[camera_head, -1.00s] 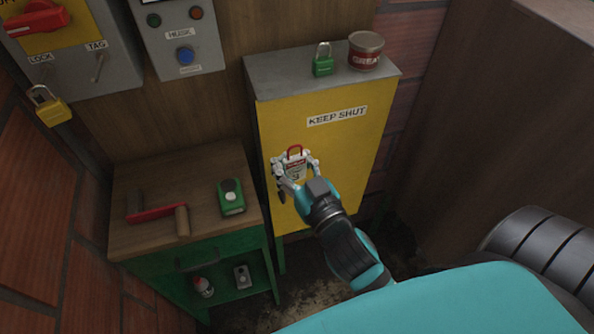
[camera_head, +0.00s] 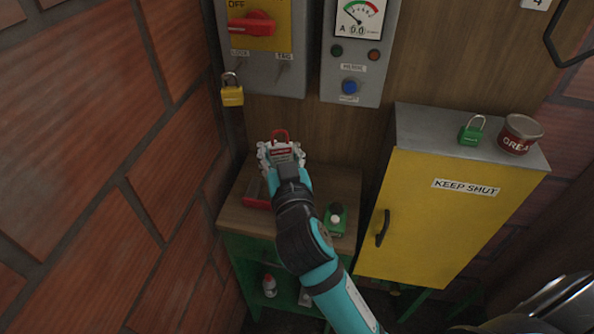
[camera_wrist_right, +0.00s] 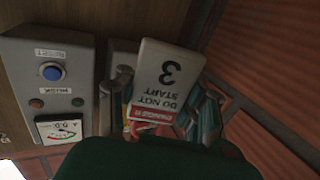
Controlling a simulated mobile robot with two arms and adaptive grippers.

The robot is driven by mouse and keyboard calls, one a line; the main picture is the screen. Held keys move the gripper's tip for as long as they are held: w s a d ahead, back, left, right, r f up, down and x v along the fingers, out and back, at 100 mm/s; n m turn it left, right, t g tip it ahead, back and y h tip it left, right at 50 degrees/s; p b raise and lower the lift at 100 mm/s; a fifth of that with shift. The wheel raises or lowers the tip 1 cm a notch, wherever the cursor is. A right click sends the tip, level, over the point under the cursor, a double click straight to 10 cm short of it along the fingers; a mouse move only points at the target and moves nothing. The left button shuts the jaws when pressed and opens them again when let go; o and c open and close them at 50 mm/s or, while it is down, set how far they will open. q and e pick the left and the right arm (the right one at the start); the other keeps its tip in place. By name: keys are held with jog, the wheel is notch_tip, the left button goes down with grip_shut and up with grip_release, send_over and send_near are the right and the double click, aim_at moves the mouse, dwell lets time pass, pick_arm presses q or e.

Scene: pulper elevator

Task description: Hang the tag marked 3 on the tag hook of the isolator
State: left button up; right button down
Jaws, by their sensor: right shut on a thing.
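The tag marked 3 (camera_wrist_right: 168,82) is white with a red danger band and the words DO NOT START; it appears upside down in the right wrist view. My right gripper (camera_head: 281,156) is shut on it, and the tag's red loop (camera_head: 280,136) sticks up above the fingers. The isolator (camera_head: 262,45) is a grey box with a yellow plate and a red handle, at the upper left of the head view. Its tag hook (camera_head: 283,66) is under the TAG label, above my right gripper and apart from the tag. My left gripper is not in view.
A yellow padlock (camera_head: 232,93) hangs at the isolator's lock side. A meter box (camera_head: 352,60) is to its right. A wooden-topped bench (camera_head: 342,180) with a green device (camera_head: 335,219) is below. A yellow cabinet (camera_head: 440,225) carries a green padlock (camera_head: 472,131) and a tin (camera_head: 519,135).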

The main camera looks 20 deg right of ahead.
notch_tip(320, 180, up, 6)
jog(key=w+a+m+h, duration=0.1)
jog(key=w+a+h, duration=0.1)
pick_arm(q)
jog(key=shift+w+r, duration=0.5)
pick_arm(e)
jog(key=w+d, duration=0.5)
jog(key=w, duration=0.2)
jog(key=shift+w+f, duration=0.25)
jog(key=shift+f, duration=0.2)
dwell(0.4)
jog(key=c, duration=0.8)
grip_release()
jog(key=shift+c, duration=0.2)
